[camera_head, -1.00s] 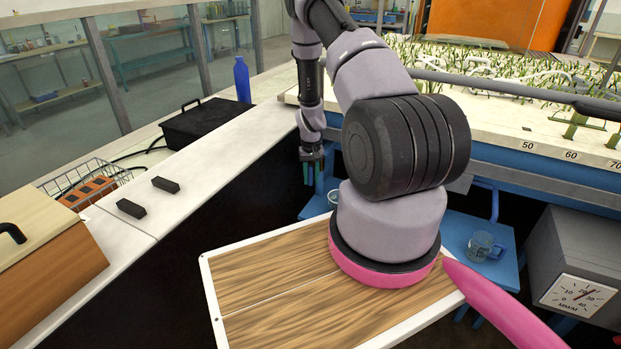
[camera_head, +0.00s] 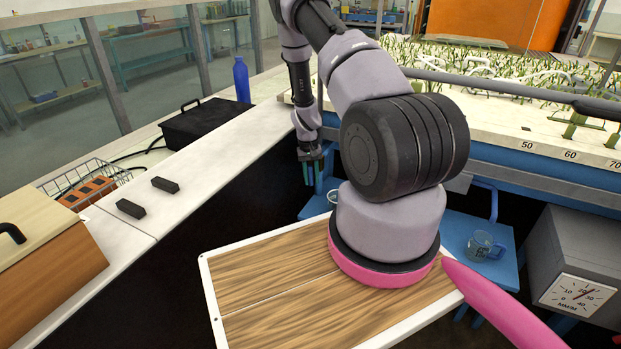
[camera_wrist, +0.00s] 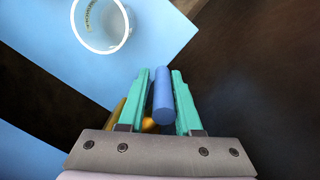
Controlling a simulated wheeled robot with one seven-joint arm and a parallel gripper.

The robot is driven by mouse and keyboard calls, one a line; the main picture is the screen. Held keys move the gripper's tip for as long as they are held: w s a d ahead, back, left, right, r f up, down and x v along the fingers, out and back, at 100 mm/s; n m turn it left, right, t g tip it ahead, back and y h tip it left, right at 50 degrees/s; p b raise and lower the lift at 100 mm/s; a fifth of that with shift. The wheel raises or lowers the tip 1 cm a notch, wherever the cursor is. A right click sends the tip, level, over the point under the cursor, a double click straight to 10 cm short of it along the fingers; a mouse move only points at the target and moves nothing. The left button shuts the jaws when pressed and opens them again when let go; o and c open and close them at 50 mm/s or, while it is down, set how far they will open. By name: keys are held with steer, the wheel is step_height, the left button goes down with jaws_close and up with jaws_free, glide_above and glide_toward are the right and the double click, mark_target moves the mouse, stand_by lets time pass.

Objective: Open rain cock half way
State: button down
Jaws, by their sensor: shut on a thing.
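My gripper (camera_head: 313,172) hangs low beyond my arm, by the blue stand, in the head view. In the wrist view its green fingers (camera_wrist: 160,98) are shut on a blue rod-like handle (camera_wrist: 163,100). A brass-coloured part (camera_wrist: 148,124) shows just below and left of the handle, partly hidden by the fingers. The blue handle and brass part look like the rain cock. How far the cock is turned cannot be told. A grey box with a dial (camera_head: 577,293) marked MM/M stands at the right in the head view.
A clear cup (camera_wrist: 101,24) stands on the light blue surface (camera_wrist: 165,45) near my gripper. A glass mug (camera_head: 483,246) stands on the blue stand (camera_head: 460,225). The planted flume bed (camera_head: 490,130) lies behind, the white ledge (camera_head: 215,150) to the left.

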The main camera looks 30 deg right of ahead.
steer(key=shift+a+g+h, duration=0.25)
steer(key=shift+g+h, duration=0.25)
steer(key=shift+g, duration=0.2)
steer(key=c, duration=0.7)
jaws_free()
steer(key=shift+c, duration=0.2)
steer(key=shift+d, duration=0.1)
steer(key=shift+s+d, duration=0.1)
steer(key=v, duration=0.3)
steer(key=s+d+v, duration=0.1)
steer(key=v, duration=0.2)
steer(key=s+v, duration=0.1)
steer(key=v, duration=0.2)
steer(key=shift+w+d+r, duration=0.1)
steer(key=shift+w+r, duration=0.05)
steer(key=shift+r, duration=0.55)
